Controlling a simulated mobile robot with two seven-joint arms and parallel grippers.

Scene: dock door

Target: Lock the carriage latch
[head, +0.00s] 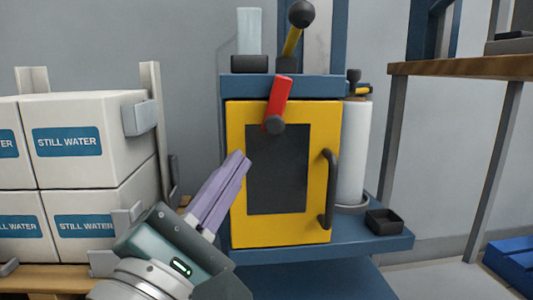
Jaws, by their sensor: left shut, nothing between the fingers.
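The red latch lever (281,95) is mounted at the top of the yellow carriage door (237,222). It points up and leans slightly right from its dark round pivot (274,125), and its upper end overlaps the blue frame above the door. The door looks closed and has a dark panel (278,175) and a black handle (331,190) at its right. My left gripper (240,160) is shut and empty, its purple fingers pointing up and right. Its tips are in front of the door's left part, below and left of the latch. They look apart from the latch. My right gripper is out of view.
Stacked water cartons (80,140) stand on a pallet at left, with grey posts and clamp blocks. A black-knobbed yellow lever (293,40) rises above. A wooden shelf (460,68) is at right.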

